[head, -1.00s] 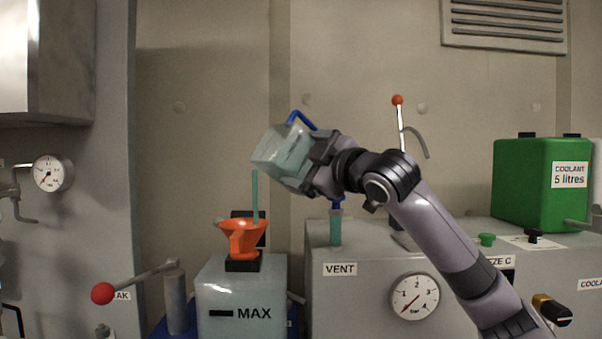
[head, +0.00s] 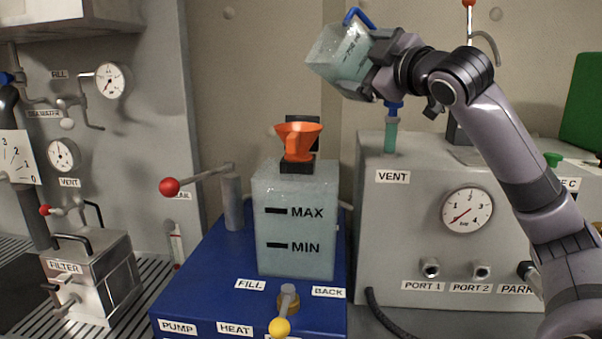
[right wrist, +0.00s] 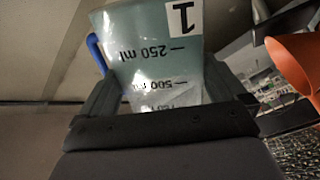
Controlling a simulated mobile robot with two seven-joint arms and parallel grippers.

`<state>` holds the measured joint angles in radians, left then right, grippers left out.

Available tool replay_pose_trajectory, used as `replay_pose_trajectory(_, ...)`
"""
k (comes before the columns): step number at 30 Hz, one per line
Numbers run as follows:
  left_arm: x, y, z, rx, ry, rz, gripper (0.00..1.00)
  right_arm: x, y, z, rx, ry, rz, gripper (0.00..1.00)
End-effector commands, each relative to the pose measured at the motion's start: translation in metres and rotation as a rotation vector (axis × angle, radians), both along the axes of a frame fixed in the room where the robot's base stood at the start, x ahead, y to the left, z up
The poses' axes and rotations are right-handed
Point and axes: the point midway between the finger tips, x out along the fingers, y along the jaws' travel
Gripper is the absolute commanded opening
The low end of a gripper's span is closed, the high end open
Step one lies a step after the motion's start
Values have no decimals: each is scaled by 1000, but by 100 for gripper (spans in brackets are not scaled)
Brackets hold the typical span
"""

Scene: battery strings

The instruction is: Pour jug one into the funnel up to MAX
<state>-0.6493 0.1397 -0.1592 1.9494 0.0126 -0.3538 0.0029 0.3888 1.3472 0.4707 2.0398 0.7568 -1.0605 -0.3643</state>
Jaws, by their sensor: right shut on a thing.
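My right gripper (head: 372,72) is shut on jug one (head: 335,55), a clear jug with a blue handle, held tilted to the left above the funnel. In the right wrist view the jug (right wrist: 155,60) shows a "1" label and an upside-down scale. The orange funnel (head: 299,141) stands upright on the black neck of the tank (head: 293,232), below and left of the jug, not touching it. No stream shows between jug and funnel. The tank has MAX and MIN marks; I cannot make out its liquid level clearly. My left gripper is not in view.
The tank stands on a blue base (head: 215,285). A red-knobbed lever (head: 170,187) is left of the funnel. A grey VENT cabinet (head: 400,240) with a gauge stands right, below my right arm. A yellow-knobbed valve (head: 280,327) is in front.

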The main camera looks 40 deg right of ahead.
Motion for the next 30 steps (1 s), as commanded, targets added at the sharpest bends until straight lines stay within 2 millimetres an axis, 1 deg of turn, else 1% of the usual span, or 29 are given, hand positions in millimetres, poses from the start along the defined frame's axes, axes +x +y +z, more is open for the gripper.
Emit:
replay_pose_trajectory(1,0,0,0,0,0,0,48,-1,0,3,-3,-7,0,49)
replay_pose_trajectory(13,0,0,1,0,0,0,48,-1,0,4,-12,-5,0,49)
replay_pose_trajectory(24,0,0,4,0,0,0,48,0,3,12,-115,25,1,49)
replay_pose_trajectory(30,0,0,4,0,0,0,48,0,3,13,-130,28,0,49)
